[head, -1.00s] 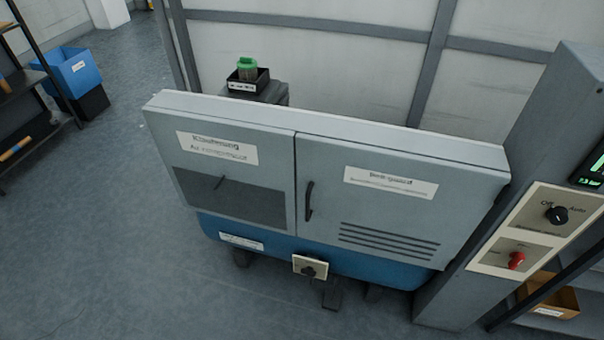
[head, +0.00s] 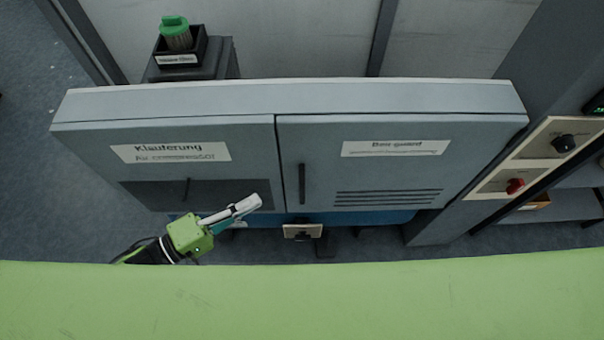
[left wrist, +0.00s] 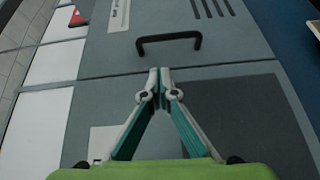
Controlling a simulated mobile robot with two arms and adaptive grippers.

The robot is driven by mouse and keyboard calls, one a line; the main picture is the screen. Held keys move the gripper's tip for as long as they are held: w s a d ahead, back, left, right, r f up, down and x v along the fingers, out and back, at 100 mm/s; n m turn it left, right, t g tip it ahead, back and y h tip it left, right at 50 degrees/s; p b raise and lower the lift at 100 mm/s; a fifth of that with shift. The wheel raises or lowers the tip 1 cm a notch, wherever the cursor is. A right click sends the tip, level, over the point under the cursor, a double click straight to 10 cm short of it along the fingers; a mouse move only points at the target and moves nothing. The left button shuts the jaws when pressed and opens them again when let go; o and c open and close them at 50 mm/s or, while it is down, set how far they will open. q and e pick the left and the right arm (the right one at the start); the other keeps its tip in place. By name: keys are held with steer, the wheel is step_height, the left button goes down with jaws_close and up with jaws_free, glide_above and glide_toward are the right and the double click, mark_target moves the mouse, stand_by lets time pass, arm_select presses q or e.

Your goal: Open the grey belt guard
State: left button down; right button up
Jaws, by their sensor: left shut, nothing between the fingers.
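The grey belt guard (head: 390,165) is the right-hand door of the cabinet, with a white label and vent slots; it looks closed. Its black bar handle (head: 302,184) stands upright near the door's left edge. In the left wrist view the belt guard (left wrist: 222,52) fills the upper part, with the handle (left wrist: 168,42) lying across it. My left gripper (head: 252,203) is in front of the left door, left of and slightly below the handle. In the left wrist view its fingertips (left wrist: 160,74) are together and empty, near the door seam and apart from the handle. My right gripper is not in view.
The left door (head: 222,165) has a dark panel and a small handle. A switch plate (head: 302,231) sits below the doors. A control post with a black knob (head: 563,143) and red knob (head: 515,186) stands right. A green-capped jar (head: 177,35) stands behind the cabinet.

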arm_select(q)
steer(key=d+r, duration=0.1)
steer(key=p, duration=0.2)
glide_above(290, 184)
steer(key=s, duration=0.3)
steer(key=shift+d+h, duration=0.1)
steer(key=shift+h, duration=0.2)
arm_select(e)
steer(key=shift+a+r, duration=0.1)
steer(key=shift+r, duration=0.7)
arm_select(q)
steer(key=shift+s, duration=0.15)
